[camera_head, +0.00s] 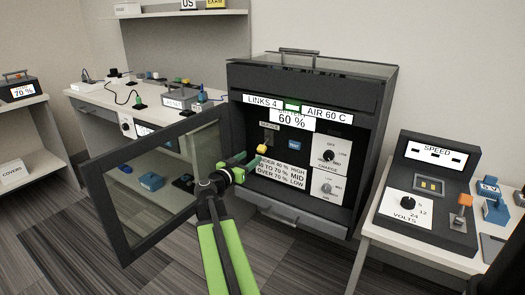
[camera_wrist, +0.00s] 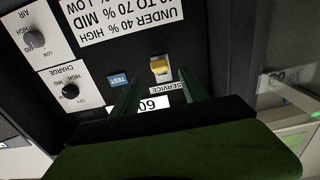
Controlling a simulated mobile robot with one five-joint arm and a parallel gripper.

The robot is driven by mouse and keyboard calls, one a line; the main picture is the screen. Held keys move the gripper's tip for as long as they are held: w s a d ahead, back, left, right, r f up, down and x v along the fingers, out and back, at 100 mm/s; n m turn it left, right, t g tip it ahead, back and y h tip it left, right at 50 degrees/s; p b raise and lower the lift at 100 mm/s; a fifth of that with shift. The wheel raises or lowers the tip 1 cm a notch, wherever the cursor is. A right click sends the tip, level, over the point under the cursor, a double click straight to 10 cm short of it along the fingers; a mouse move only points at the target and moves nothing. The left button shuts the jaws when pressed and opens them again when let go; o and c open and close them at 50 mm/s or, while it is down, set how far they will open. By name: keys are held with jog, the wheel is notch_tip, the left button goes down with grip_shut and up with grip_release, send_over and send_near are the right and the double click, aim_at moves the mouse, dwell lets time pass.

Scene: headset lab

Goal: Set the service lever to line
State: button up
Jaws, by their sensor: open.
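The service lever has a yellow knob (camera_head: 262,148) on the dark front panel of a cabinet (camera_head: 310,90). In the head view the knob sits below the SERVICE label (camera_head: 269,127). No "line" marking is readable. My gripper (camera_head: 247,163) is open and empty, close to the panel just below and left of the knob. In the upside-down wrist view, the yellow knob (camera_wrist: 159,66) lies ahead of the gap between my green fingers (camera_wrist: 160,80), near the SERVICE label (camera_wrist: 168,90). I cannot tell whether a finger touches it.
A blue TEST button (camera_wrist: 120,80) is beside the lever. CHARGE (camera_head: 329,155) and AIR (camera_head: 326,188) dials are at the panel's right. The cabinet's framed glass door (camera_head: 160,185) stands open at left. A SPEED unit (camera_head: 430,190) stands on the right table.

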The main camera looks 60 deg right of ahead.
aim_at(259, 151)
jog(key=d, duration=0.9)
jog(key=shift+d, duration=0.2)
grip_shut()
dwell(0.9)
